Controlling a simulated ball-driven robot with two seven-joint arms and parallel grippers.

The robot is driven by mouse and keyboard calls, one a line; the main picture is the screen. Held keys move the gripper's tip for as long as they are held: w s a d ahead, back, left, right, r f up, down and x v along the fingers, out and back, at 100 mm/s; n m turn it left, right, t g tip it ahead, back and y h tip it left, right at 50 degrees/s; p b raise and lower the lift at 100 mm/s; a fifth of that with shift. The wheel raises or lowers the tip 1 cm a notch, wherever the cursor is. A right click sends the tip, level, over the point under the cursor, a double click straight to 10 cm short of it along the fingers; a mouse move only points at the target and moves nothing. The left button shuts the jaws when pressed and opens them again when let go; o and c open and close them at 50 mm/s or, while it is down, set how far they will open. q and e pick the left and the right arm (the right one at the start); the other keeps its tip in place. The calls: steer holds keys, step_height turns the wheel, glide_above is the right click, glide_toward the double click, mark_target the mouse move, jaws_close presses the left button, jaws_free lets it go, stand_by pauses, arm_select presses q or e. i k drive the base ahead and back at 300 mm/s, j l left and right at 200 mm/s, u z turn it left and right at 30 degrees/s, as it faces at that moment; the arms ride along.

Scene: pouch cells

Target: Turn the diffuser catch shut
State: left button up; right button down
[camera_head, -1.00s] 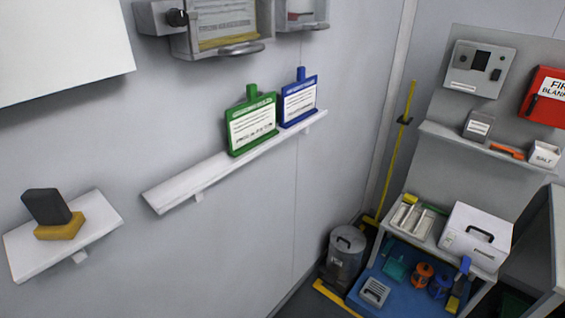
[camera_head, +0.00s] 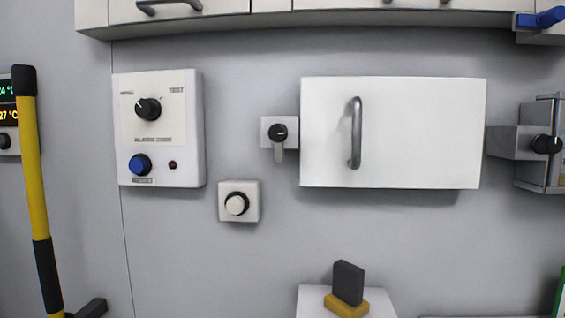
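A catch (camera_head: 279,136) with a black round hub and a grey lever sits on a small white plate on the wall. Its lever points straight down. It is just left of a white panel (camera_head: 420,135) with a vertical grey handle (camera_head: 355,133). The panel lies flat and looks closed. No label shows which part is the diffuser. Another black knob (camera_head: 545,144) sits on a grey bracket to the right of the panel. Neither of my grippers is in view.
A control box (camera_head: 190,130) with a black dial and blue button hangs to the left. A white round button (camera_head: 236,204) is below the catch. A small shelf (camera_head: 312,300) holds a dark block (camera_head: 348,282) on a yellow base. A yellow pole (camera_head: 33,170) stands far left. Cabinets (camera_head: 220,8) overhang above.

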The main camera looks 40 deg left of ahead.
mark_target(278, 132)
steer(key=j+u, duration=0.2)
steer(key=u, duration=0.85)
steer(key=k+j, duration=0.05)
